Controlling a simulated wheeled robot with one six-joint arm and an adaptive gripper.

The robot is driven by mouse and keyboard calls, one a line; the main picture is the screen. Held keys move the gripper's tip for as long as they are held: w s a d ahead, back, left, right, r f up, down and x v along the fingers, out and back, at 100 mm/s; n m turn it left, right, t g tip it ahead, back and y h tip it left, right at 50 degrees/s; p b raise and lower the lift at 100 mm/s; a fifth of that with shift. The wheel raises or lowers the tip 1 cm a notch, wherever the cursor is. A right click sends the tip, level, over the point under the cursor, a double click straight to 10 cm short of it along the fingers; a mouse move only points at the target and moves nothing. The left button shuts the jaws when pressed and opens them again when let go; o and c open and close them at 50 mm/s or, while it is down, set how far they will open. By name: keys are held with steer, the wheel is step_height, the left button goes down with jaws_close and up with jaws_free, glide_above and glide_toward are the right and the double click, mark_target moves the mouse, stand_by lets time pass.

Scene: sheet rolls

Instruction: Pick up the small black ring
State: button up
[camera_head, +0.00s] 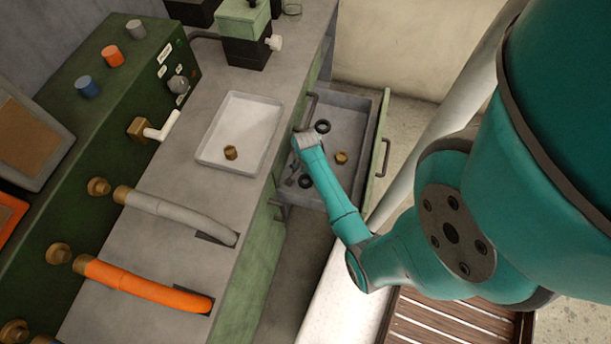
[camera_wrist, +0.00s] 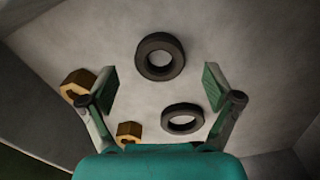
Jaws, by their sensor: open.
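Two black rings lie flat on the grey drawer floor. In the wrist view, a thicker, larger-looking ring (camera_wrist: 160,57) lies toward the top, and a thinner, smaller-looking ring (camera_wrist: 182,118) lies below it. In the head view, one black ring (camera_head: 322,126) is near the back of the drawer and another (camera_head: 305,181) near the front. I cannot tell surely which matches which. My gripper (camera_wrist: 160,84) is open and empty above them, its green fingertips apart on either side in the wrist view. In the head view my wrist is over the drawer's left side.
The open drawer (camera_head: 361,104) has raised walls. A brass nut (camera_head: 341,158) lies in it; the wrist view shows two brass nuts, one left (camera_wrist: 77,85) and one lower (camera_wrist: 129,132).

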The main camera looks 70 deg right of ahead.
steer(key=shift+f, duration=1.05)
steer(key=c, duration=1)
